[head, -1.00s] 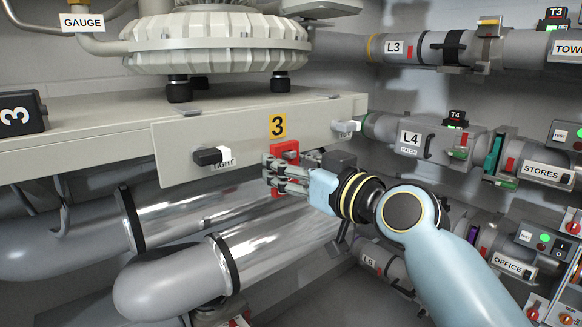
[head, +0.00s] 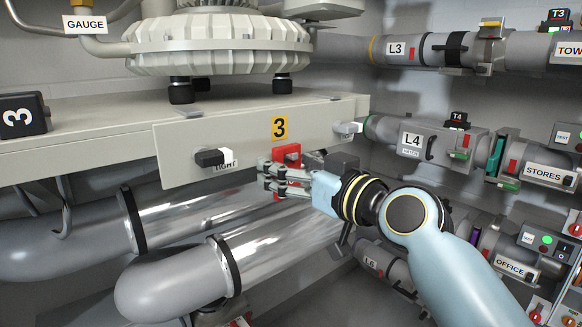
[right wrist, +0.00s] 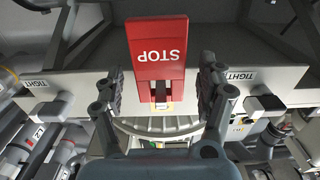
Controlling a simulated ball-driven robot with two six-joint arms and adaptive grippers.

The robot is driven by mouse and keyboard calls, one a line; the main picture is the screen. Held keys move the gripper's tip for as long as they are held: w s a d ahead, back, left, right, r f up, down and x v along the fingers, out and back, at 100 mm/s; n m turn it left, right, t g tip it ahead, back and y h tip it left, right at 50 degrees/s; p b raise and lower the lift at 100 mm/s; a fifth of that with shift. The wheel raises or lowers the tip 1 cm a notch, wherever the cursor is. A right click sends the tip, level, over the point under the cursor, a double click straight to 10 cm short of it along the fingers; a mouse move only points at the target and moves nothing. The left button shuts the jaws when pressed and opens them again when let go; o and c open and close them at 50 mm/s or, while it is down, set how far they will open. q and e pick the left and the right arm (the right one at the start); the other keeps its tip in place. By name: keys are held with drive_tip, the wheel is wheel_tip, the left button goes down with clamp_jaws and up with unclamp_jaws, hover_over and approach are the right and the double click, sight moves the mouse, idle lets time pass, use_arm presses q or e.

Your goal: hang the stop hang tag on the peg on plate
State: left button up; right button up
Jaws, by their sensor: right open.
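The red STOP hang tag (right wrist: 157,48) shows upside down in the right wrist view. A slot at its narrow end appears to be around a short dark peg (right wrist: 160,92) in front of the plate (right wrist: 80,82). In the head view the tag (head: 287,152) hangs at the plate's lower edge (head: 240,163), below the yellow 3 label (head: 279,128), partly hidden by my right gripper (head: 268,176). That gripper is open. In the right wrist view its fingers (right wrist: 160,98) stand on both sides of the tag's narrow end, with gaps. My left gripper is not in view.
A TIGHT-marked knob (head: 209,158) sticks out of the plate left of the tag, and another knob (head: 347,128) at its right end. Shiny pipes (head: 190,265) run below. Pipe L4 (head: 412,139) and switch boxes line the right wall.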

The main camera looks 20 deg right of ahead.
drive_tip(key=v, duration=1.2)
drive_tip(key=d+f+m+g+h+b, duration=0.1)
drive_tip(key=d+f+g+h, duration=0.1)
drive_tip(key=f, duration=0.9)
drive_tip(key=d+f+m+g+h+b, duration=0.1)
drive_tip(key=d+f+g, duration=0.1)
drive_tip(key=f, duration=0.9)
drive_tip(key=s+d+f+g+h, duration=0.1)
drive_tip(key=s+d+f+g, duration=0.15)
drive_tip(key=f, duration=0.75)
drive_tip(key=s+d+f+g+h, duration=0.1)
drive_tip(key=s+f, duration=0.3)
drive_tip(key=f, duration=0.6)
drive_tip(key=s+d+f+m+g+h+b, duration=0.1)
drive_tip(key=s+f+g, duration=0.3)
drive_tip(key=s+f, duration=1.1)
drive_tip(key=s+f+g, duration=0.2)
drive_tip(key=s+f, duration=0.1)
drive_tip(key=s, duration=0.6)
drive_tip(key=s+d+f+g+h, duration=0.1)
drive_tip(key=s+f, duration=0.3)
drive_tip(key=s, duration=0.6)
drive_tip(key=shift+s+d+f+m+g, duration=0.25)
drive_tip(key=shift+s+d+m+g, duration=0.1)
drive_tip(key=shift+g, duration=0.5)
